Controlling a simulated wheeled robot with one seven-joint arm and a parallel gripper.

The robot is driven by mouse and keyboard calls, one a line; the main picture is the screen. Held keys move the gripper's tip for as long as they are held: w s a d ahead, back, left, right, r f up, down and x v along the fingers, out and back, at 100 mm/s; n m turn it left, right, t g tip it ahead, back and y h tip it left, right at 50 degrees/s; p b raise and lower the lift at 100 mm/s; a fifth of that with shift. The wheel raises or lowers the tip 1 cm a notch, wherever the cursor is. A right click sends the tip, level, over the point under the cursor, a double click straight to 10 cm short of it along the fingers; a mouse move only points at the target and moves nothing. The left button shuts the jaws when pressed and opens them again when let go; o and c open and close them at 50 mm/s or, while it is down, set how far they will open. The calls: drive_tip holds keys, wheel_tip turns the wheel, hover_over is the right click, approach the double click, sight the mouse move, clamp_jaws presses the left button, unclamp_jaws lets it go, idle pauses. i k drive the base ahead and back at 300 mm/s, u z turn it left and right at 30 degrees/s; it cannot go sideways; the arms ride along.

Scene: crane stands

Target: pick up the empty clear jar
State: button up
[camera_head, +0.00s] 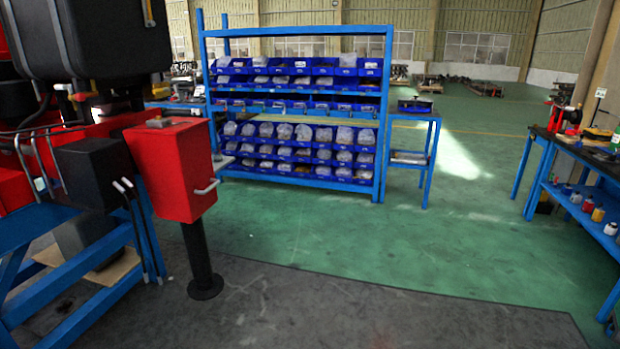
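I cannot make out an empty clear jar in the head view. Several small jars or bottles stand on the lower shelf of the blue workbench at the right edge: a whitish one (575,197), a red one (588,204), a yellowish one (598,214) and another whitish one (611,229). They are too small to tell whether any is clear or empty. My gripper is not in view.
A blue rack (383,120) with rows of blue bins stands ahead, with a small blue side table (431,150) on its right. A red box on a black post (172,168) and machinery stand at left. The green floor (470,230) is open between rack and workbench (548,150).

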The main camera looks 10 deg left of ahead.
sight(216, 149)
drive_tip(key=u, duration=0.3)
drive_tip(key=i, duration=1.2)
drive_tip(key=u, duration=0.65)
drive_tip(key=i, duration=1.55)
drive_tip(key=z, duration=2)
drive_tip(key=i, duration=1.25)
drive_tip(key=u, duration=0.05)
